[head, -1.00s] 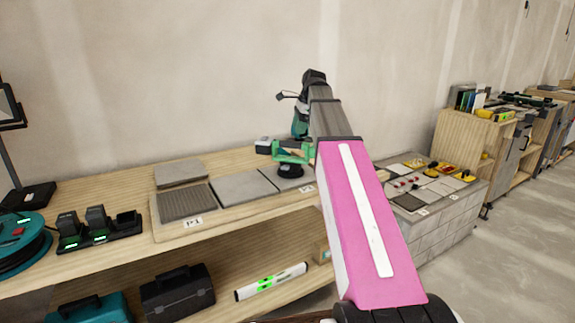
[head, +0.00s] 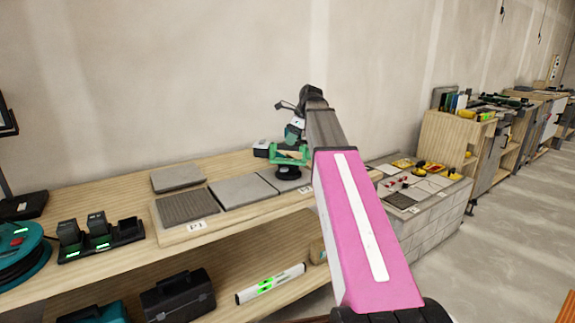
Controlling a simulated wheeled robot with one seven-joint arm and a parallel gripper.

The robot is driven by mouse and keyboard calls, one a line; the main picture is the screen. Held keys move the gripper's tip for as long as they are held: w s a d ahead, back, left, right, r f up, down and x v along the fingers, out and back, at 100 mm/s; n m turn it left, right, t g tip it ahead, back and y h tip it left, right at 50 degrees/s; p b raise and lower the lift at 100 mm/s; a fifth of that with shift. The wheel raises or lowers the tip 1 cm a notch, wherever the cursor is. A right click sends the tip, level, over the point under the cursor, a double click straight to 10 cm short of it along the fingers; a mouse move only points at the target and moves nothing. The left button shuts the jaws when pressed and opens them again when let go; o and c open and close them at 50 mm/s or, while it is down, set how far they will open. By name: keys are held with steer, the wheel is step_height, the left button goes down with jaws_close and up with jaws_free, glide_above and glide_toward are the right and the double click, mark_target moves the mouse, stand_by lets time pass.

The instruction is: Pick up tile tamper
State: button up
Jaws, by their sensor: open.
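The tile tamper (head: 289,172) looks like a green-framed tool with a round black base and a dark, pale-topped block at its left side. It stands upright at the right part of the wooden bench, by the row of grey tiles. My gripper (head: 294,140) is at the far end of my arm, right above the tamper's green frame and overlapping it in the picture. It is open, with nothing seen held. The fingertips are small and partly lost against the tamper, so I cannot tell whether they touch it.
A dark ribbed tile (head: 187,206) and a smooth grey tile (head: 240,190) lie left of the tamper. Battery chargers (head: 100,238) stand at the bench's left. A black toolbox (head: 178,294) and a level (head: 270,283) lie on the lower shelf. A grey block stand (head: 440,215) is at right.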

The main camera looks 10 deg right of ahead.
mark_target(288, 150)
steer(key=shift+x, duration=2.55)
steer(key=shift+w+f, duration=0.15)
steer(key=shift+f, duration=0.1)
steer(key=shift+d, duration=0.1)
